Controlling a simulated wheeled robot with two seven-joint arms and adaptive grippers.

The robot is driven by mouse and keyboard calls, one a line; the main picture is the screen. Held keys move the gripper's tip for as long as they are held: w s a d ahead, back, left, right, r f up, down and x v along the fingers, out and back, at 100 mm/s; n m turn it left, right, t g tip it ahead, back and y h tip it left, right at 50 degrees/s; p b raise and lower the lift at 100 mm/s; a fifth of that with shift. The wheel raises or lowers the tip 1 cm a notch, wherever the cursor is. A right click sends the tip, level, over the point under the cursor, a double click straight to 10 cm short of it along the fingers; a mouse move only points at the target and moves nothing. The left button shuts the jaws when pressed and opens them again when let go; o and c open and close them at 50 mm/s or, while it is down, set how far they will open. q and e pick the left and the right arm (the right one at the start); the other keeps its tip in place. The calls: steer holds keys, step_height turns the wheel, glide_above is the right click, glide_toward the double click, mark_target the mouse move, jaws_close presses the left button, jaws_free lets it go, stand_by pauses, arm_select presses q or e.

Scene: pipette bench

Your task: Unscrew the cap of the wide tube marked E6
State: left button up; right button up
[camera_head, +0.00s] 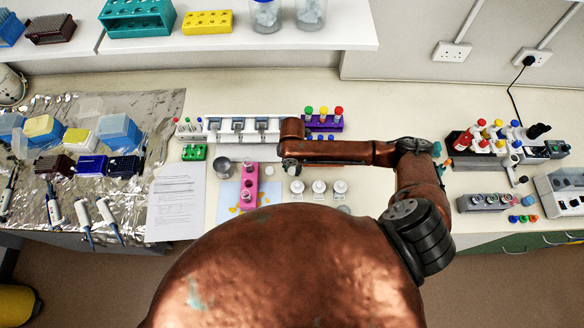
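No marking E6 is readable at this size, so I cannot tell which tube carries it. A pink rack (248,196) holds tubes with pale tops, left of my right gripper. My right gripper (290,164) points down over the bench, just right of the pink rack's far end. Its fingers are small and dark, and whether they hold anything is unclear. My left gripper is not in view.
White-capped bottles (319,187) stand in front of my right forearm. A white rack (213,132) and a green rack (194,152) stand behind left. A paper sheet (176,199) and pipettes (108,216) lie left. A grey block (484,202) stands at the right.

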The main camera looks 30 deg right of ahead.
mark_target(292, 171)
steer(key=o, duration=0.5)
step_height(292, 171, up, 12)
steer(key=shift+r+b, duration=0.15)
steer(key=shift+b, duration=0.3)
